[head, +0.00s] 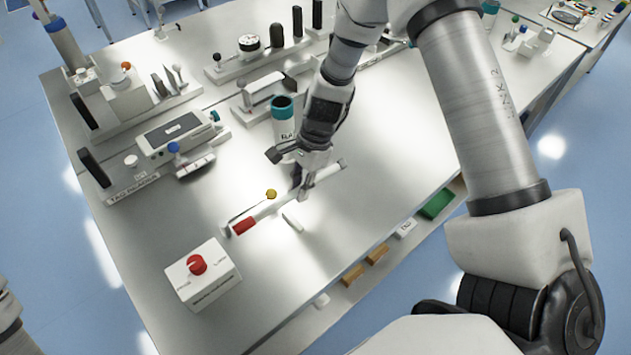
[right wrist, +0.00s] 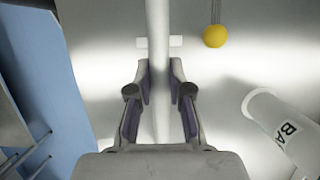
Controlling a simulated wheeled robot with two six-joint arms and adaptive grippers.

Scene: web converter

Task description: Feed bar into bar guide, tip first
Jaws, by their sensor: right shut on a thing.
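A long pale bar (head: 325,174) lies slantwise above or on the table, with a red section (head: 243,226) near its lower left end. My right gripper (head: 301,190) is shut on the bar from above, toward its upper right end. In the right wrist view the bar (right wrist: 158,30) runs straight up between the two fingers (right wrist: 160,85). A small white piece (head: 292,222) lies beside the bar; a white crosspiece (right wrist: 175,41) shows behind the bar in the wrist view. I cannot tell which part is the bar guide. My left gripper is out of view.
A yellow ball (head: 271,194) on a thin wire is close to the bar. A white box with a red knob (head: 197,265) stands at the front left. A labelled canister (head: 284,124) stands behind the gripper. The tabletop right of the gripper is clear.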

